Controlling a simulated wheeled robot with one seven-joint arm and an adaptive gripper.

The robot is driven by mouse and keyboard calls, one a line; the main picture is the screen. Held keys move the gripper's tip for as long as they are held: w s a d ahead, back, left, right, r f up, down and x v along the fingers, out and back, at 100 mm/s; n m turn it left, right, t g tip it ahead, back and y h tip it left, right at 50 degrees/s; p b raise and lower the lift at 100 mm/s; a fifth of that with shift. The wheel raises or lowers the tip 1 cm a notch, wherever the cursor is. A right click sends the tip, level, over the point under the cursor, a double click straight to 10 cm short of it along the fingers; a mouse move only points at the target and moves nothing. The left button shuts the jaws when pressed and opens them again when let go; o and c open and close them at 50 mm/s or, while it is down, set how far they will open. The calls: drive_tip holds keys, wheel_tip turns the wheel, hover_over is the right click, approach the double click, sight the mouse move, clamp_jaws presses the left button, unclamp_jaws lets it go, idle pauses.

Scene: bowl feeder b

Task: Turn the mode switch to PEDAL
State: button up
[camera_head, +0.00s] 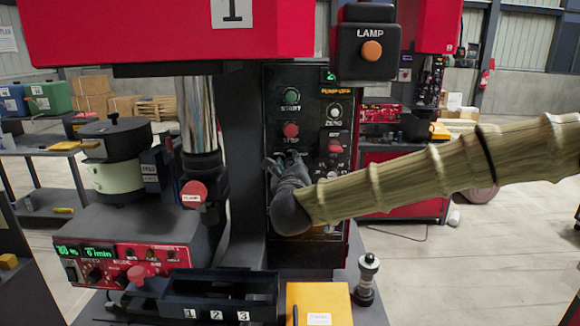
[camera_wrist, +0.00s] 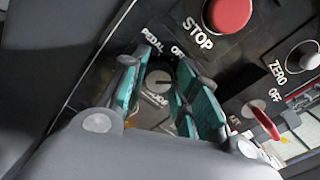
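The mode switch (camera_wrist: 159,79) is a small round grey knob on the dark control panel, seen between my fingers in the wrist view. The word PEDAL is printed at its upper left, and another label starting with O is at its upper right. Lettering below it is partly hidden. A light pointer mark shows on the knob, but its exact setting is hard to tell. My gripper (camera_wrist: 156,66) is open, with one teal-padded finger on each side of the knob; contact cannot be told. In the head view my gripper (camera_head: 274,162) is at the panel's left side and hides the switch.
A red STOP button (camera_wrist: 229,14), the ZERO knob (camera_wrist: 303,56) and a red toggle (camera_wrist: 265,122) are close by on the panel. In the head view the LAMP box (camera_head: 369,48) juts out at the upper right. A dark tray (camera_head: 222,286) stands below.

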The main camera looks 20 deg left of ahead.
drive_tip(key=shift+f+n, duration=0.1)
drive_tip(key=shift+n, duration=0.4)
drive_tip(key=n+b, duration=0.2)
drive_tip(key=n, duration=1)
drive_tip(key=shift+n, duration=0.3)
drive_tip(key=shift+w+n+h, duration=0.1)
drive_tip(key=shift+n+h, duration=0.3)
drive_tip(key=shift+n, duration=1.5)
drive_tip(key=o, duration=1)
